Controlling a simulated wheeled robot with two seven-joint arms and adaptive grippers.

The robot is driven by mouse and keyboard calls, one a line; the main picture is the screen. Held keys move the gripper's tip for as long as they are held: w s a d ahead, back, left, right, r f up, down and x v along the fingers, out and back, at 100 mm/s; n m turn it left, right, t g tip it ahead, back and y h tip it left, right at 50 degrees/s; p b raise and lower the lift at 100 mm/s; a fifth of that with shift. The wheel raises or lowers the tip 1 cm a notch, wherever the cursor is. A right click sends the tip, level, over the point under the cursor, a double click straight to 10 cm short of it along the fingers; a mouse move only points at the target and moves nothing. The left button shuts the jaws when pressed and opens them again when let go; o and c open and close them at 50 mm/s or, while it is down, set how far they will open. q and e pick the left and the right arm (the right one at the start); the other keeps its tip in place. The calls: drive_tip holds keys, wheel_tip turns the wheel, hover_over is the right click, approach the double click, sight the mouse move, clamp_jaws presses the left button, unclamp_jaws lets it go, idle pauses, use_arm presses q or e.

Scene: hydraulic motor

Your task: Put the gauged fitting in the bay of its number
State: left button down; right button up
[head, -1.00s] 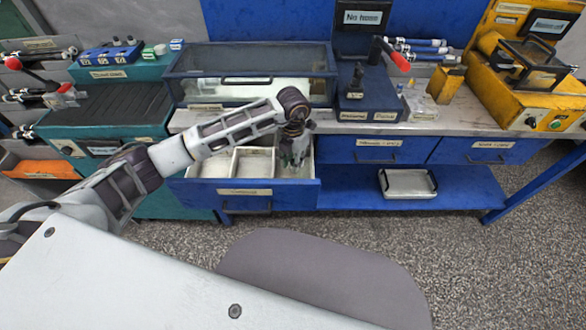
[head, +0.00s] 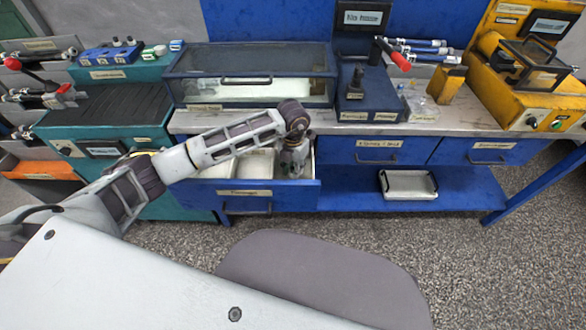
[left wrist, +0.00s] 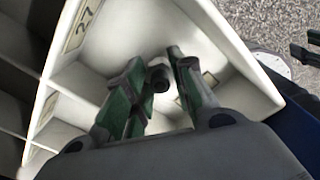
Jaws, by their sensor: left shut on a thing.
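My left gripper (head: 293,165) reaches down into the right-hand part of the open blue drawer (head: 200,192). In the left wrist view its green fingers (left wrist: 156,76) are shut on a small dark fitting (left wrist: 159,76), whose round end shows between the fingertips. The fitting is inside or just over a white-walled bay (left wrist: 215,40); whether it touches the floor I cannot tell. A label reading 27 (left wrist: 86,22) is on the wall of this bay, at the upper left. My right gripper is not in view.
White dividers part the drawer into bays, and the middle bay (head: 256,163) looks empty. A glass-lidded case (head: 250,75) stands on the bench behind my arm. A pale tray (head: 408,186) lies on the lower shelf to the right.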

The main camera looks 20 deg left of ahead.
sight(293, 168)
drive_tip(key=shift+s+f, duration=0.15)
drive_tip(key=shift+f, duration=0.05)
use_arm(q)
drive_tip(key=shift+f, duration=0.15)
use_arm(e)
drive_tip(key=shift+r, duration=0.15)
use_arm(q)
drive_tip(key=c, duration=1.2)
unclamp_jaws()
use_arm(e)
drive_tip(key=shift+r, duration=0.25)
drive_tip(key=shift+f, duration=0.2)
use_arm(q)
drive_tip(key=shift+r, duration=0.25)
wheel_tip(293, 168, up, 12)
drive_tip(key=shift+f+p, duration=0.1)
drive_tip(key=shift+p, duration=0.8)
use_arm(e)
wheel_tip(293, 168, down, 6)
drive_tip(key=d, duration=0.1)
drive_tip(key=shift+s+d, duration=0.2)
